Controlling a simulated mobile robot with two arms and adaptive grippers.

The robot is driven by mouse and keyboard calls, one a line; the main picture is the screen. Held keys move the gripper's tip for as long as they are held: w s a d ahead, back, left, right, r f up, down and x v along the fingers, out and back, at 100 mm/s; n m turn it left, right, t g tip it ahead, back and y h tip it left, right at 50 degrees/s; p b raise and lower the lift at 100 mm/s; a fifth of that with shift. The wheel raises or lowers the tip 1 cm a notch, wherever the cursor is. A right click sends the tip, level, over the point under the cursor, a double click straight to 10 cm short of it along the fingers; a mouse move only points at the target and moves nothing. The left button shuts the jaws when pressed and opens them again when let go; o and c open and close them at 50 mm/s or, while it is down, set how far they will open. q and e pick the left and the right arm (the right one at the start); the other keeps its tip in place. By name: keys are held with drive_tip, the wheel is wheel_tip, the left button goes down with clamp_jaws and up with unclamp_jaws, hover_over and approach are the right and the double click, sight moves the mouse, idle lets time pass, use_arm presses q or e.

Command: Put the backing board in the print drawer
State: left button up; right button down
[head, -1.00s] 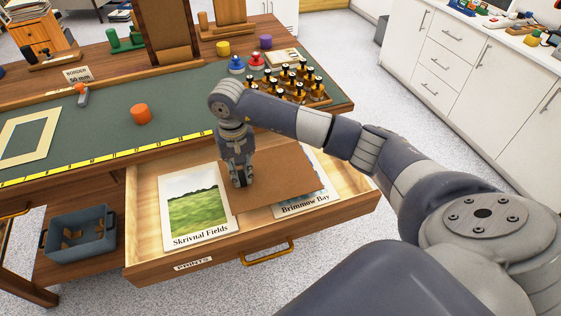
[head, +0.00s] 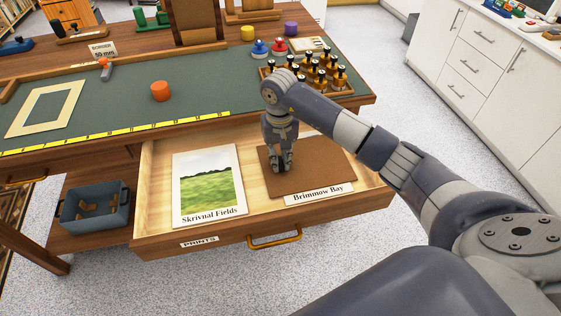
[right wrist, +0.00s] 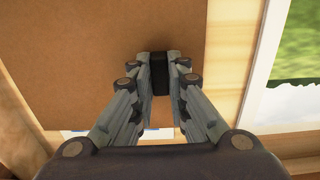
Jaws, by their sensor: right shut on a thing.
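The backing board (head: 318,162) is a flat brown sheet inside the open print drawer (head: 215,245), on its right side. It covers most of the Brimmow Bay print (head: 320,194); only the captioned lower edge shows. My right gripper (head: 281,168) points down at the board's left part and is shut on it. In the right wrist view the board (right wrist: 80,60) fills much of the picture, with a dark piece between the fingertips (right wrist: 165,62). I cannot tell whether the board touches the print beneath. My left gripper is not in view.
The Skrivnal Fields print (head: 208,187) lies in the drawer's left half. A grey bin (head: 95,208) is on the lower shelf at left.

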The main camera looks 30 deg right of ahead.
drive_tip(key=shift+d, duration=0.15)
drive_tip(key=c, duration=1.9)
unclamp_jaws()
drive_tip(key=shift+s+d, duration=0.1)
drive_tip(key=shift+d, duration=0.05)
drive_tip(key=shift+c, duration=0.2)
drive_tip(key=o, duration=0.4)
drive_tip(key=shift+f, duration=0.1)
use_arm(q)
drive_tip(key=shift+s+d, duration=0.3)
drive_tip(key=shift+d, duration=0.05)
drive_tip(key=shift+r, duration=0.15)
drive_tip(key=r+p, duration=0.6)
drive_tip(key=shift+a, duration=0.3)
use_arm(e)
wheel_tip(320, 180, up, 12)
drive_tip(key=shift+r, duration=0.1)
